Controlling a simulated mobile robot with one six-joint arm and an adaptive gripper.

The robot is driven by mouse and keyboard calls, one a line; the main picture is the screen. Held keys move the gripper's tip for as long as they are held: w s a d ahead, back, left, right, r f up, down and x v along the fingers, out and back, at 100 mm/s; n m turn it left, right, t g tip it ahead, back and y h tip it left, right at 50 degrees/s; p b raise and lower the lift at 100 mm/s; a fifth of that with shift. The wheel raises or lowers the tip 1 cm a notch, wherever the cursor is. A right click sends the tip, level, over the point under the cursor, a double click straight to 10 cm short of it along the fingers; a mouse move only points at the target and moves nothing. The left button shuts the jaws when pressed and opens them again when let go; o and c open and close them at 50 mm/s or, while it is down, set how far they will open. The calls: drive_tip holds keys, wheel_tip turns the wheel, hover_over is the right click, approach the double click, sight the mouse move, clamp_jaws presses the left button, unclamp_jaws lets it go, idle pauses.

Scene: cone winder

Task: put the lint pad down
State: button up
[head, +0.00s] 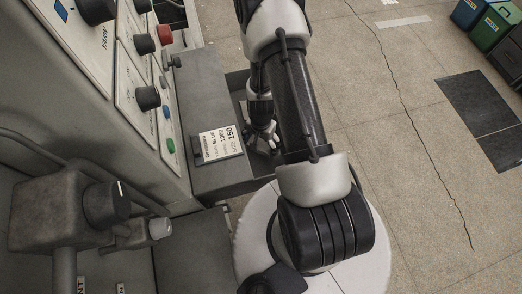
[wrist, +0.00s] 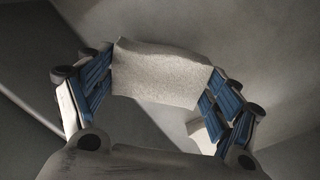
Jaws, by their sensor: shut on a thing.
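The lint pad (wrist: 160,72) is a pale, rough-surfaced block in the wrist view. My gripper (wrist: 163,80) is shut on it, with one blue-padded finger against each side. In the head view my gripper (head: 264,138) points down at a dark open-topped tray (head: 236,82) beside the grey machine box. The pad is too small and covered to make out there. Whether the pad touches any surface below cannot be told. Another pale piece (wrist: 207,132) shows partly behind the right finger in the wrist view.
The grey box (head: 205,110) with a printed label (head: 219,144) stands left of my gripper. A control panel (head: 140,75) with knobs and buttons rises further left. Coloured bins (head: 490,35) and a dark mat (head: 485,115) are far right. The cracked floor between is clear.

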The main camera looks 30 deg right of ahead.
sight(261, 148)
drive_tip(key=shift+f+b, duration=1.75)
drive_tip(key=shift+f, duration=0.2)
drive_tip(key=shift+f, duration=0.25)
drive_tip(key=o, duration=0.8)
drive_tip(key=shift+r, duration=0.1)
drive_tip(key=shift+c, duration=0.2)
drive_tip(key=shift+r, duration=0.1)
wheel_tip(261, 148, up, 12)
drive_tip(key=p, duration=1.2)
drive_tip(key=shift+r, duration=0.1)
drive_tip(key=shift+s, duration=0.1)
